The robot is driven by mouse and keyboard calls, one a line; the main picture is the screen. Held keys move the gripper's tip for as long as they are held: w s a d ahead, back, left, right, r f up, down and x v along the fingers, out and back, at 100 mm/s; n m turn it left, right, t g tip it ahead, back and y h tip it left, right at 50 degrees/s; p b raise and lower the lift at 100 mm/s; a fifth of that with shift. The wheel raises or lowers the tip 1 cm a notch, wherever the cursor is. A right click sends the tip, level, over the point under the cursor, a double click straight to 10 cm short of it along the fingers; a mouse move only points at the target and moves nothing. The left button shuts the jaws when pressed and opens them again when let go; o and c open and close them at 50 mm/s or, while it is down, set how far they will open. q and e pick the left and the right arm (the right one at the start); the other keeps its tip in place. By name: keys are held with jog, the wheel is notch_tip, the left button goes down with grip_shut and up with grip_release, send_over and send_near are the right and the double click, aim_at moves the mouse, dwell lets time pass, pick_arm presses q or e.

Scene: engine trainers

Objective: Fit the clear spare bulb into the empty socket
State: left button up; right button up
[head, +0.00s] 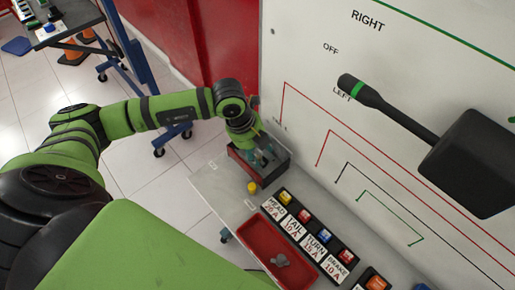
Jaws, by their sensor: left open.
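My left arm reaches in from the left, and my left gripper (262,154) points down over a dark box with red sides (277,169) at the far end of the bench. The gripper is open; its fingertips are small and partly lost against the box, so I cannot tell what lies between them. A small greyish, clear-looking piece (281,260) lies in the red tray (273,235); it may be the clear bulb, but it is too small to be sure. No empty socket can be made out. My right gripper is not in view.
A row of labelled fuses (309,229) runs beside the tray, and a small yellow piece (252,187) stands near the box. A white panel (345,130) rises behind the bench, with a large black lever (385,108) projecting from it. Bare grey bench top (217,185) lies left of the box.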

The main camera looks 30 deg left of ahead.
pick_arm(q)
jog(key=v, duration=1.2)
jog(key=shift+b, duration=0.45)
